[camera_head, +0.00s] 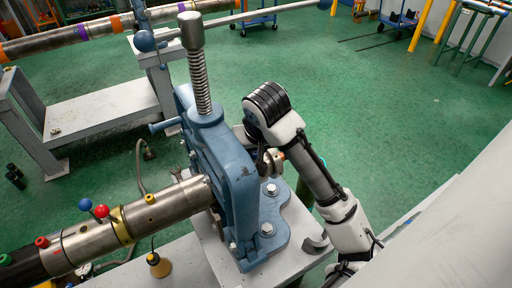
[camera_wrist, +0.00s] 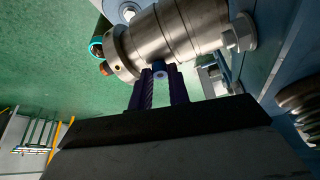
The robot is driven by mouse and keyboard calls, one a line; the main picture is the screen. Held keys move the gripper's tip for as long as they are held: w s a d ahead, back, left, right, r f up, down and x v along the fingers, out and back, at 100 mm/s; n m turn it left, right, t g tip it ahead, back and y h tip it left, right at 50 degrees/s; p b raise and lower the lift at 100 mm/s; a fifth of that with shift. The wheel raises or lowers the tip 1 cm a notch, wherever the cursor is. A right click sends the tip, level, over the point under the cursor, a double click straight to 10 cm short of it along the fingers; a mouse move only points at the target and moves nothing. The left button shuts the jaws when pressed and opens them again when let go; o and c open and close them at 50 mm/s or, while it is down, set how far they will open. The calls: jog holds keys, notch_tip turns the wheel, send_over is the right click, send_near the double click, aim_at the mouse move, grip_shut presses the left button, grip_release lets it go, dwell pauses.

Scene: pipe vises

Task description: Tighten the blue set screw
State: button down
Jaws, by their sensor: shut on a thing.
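In the wrist view, a blue set screw (camera_wrist: 158,67) sits on the underside of a stepped metal pipe end (camera_wrist: 180,32). My gripper (camera_wrist: 160,82) has its two dark purple ridged fingers on either side of this screw, shut on it. The fingers hide part of the screw, so how deep it sits cannot be told. In the head view, my gripper (camera_head: 264,160) is at the right side of the blue pipe vise (camera_head: 238,190), close to its frame. The blue screw cannot be made out there.
An orange screw (camera_wrist: 104,68) and a teal ring (camera_wrist: 96,47) show at the pipe's end. The vise's tall threaded spindle (camera_head: 200,80) rises left of my arm. A pipe with coloured knobs (camera_head: 90,240) enters from the left. Green floor (camera_head: 390,110) is open at right.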

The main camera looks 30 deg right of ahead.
jog(key=shift+r, duration=0.15)
jog(key=c, duration=1.3)
grip_release()
jog(key=v, duration=1.3)
jog(key=shift+s+r, duration=0.2)
jog(key=shift+r, duration=0.1)
